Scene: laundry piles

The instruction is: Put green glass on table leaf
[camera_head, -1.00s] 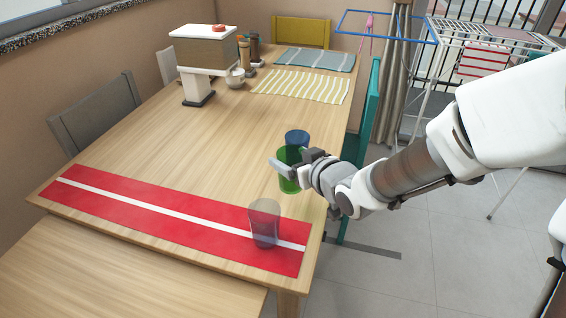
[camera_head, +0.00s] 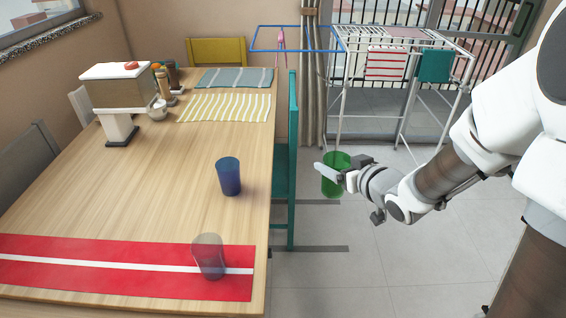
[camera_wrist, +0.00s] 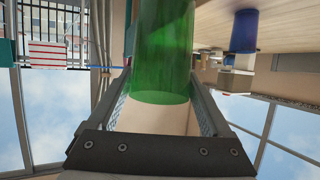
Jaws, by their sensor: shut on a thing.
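The green glass (camera_head: 335,184) is held by my gripper (camera_head: 341,170), off to the right of the table and above the floor. My gripper is shut on it. In the wrist view the green glass (camera_wrist: 163,50) stands between the two fingers, its far part cut off by the frame. The wooden table (camera_head: 175,205) fills the left of the head view. I cannot clearly tell a separate leaf from the tabletop in this view.
A blue glass (camera_head: 229,178) stands near the table's right edge. A grey clear glass (camera_head: 208,257) stands on the red runner (camera_head: 120,282). A teal chair (camera_head: 292,165) is at the table's right side, between it and my gripper. A drying rack (camera_head: 400,60) stands behind.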

